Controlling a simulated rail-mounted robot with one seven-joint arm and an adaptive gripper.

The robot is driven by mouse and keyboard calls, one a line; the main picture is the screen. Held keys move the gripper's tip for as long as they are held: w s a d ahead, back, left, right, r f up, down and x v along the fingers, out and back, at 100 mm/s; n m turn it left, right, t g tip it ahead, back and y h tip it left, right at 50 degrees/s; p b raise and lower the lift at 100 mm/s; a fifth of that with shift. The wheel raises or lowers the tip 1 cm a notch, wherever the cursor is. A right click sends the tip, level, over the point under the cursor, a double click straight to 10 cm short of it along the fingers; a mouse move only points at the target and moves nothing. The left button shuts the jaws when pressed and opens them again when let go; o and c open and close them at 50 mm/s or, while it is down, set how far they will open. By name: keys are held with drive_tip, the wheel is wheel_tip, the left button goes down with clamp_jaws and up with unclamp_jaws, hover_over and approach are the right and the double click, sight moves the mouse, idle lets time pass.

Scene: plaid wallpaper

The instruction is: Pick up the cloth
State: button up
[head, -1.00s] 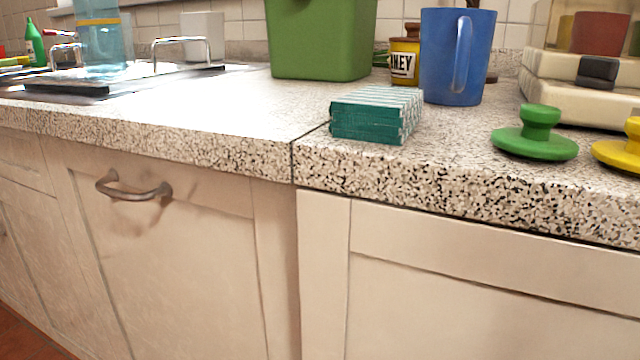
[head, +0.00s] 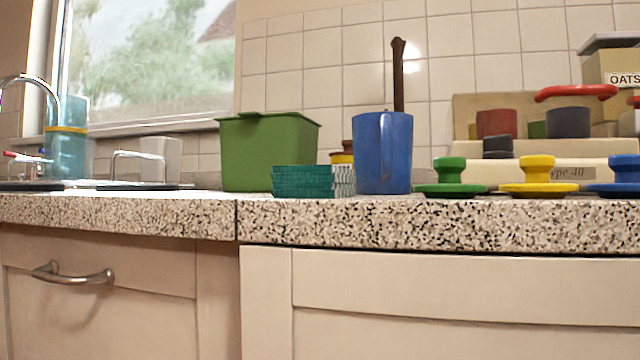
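The cloth (head: 300,181) looks like a folded teal stack with a paler, striped right side. It lies on the speckled countertop (head: 400,226), near the front edge. In this low view it is in front of the green bin, and the blue mug (head: 383,155) stands just to its right. Its top is seen almost edge-on. My gripper is not in view, so its state does not show.
A green bin (head: 265,150) stands behind the cloth. To the right are green (head: 450,178), yellow (head: 537,176) and blue (head: 622,175) knobbed lids, with a cream scale-like box (head: 500,170) behind. The sink and tap (head: 30,85) are at the left.

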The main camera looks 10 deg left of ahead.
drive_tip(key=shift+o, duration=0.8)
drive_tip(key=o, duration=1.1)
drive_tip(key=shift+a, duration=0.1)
